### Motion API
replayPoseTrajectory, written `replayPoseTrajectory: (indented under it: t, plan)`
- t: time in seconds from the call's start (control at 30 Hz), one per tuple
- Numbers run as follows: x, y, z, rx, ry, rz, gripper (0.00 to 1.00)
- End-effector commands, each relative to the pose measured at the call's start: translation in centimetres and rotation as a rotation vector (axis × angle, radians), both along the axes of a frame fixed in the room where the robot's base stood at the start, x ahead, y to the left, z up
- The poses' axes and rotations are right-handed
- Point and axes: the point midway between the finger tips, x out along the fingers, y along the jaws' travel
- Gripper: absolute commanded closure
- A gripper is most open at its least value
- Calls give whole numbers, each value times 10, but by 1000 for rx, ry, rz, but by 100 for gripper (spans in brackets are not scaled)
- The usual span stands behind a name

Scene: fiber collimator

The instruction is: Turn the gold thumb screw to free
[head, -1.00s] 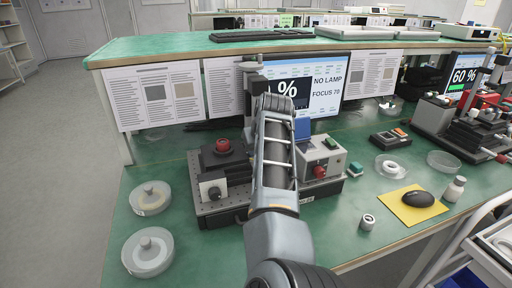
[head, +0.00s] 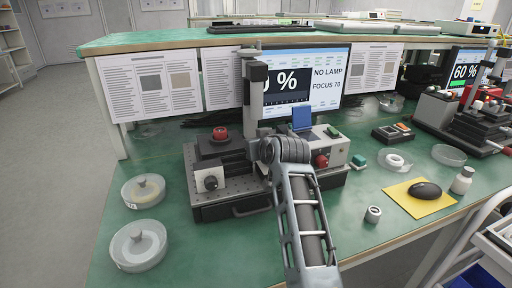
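The gold thumb screw does not show in this view; my arm covers part of the bench setup. The setup stands on a dark breadboard base (head: 237,203). It has a black stage with a red knob (head: 220,133), a black knob on a pale plate (head: 210,181) and a tall grey post (head: 250,95). A light grey box with a red knob (head: 321,160) stands at its right. My arm reaches up from the lower right to the middle of the setup. My gripper is hidden behind my arm's rounded joint, so its fingers and any contact are not visible.
Two round dishes (head: 138,245) (head: 143,191) lie at left. A small ring (head: 373,214), a yellow mat (head: 405,204) and a mouse (head: 424,190) lie at right.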

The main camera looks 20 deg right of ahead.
Motion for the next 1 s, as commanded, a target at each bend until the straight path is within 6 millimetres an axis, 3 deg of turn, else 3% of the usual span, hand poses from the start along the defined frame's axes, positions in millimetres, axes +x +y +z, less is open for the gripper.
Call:
replayPoseTrajectory:
  t: [0.37, 0.4, 0.5, 1.0]
  plan:
    - [0, 1, -1, -1, -3, 1, 100]
    - [0, 1, -1, -1, -3, 1, 78]
    - [0, 1, -1, -1, -3, 1, 68]
    - [0, 2, 2, 1, 3, 3, 68]
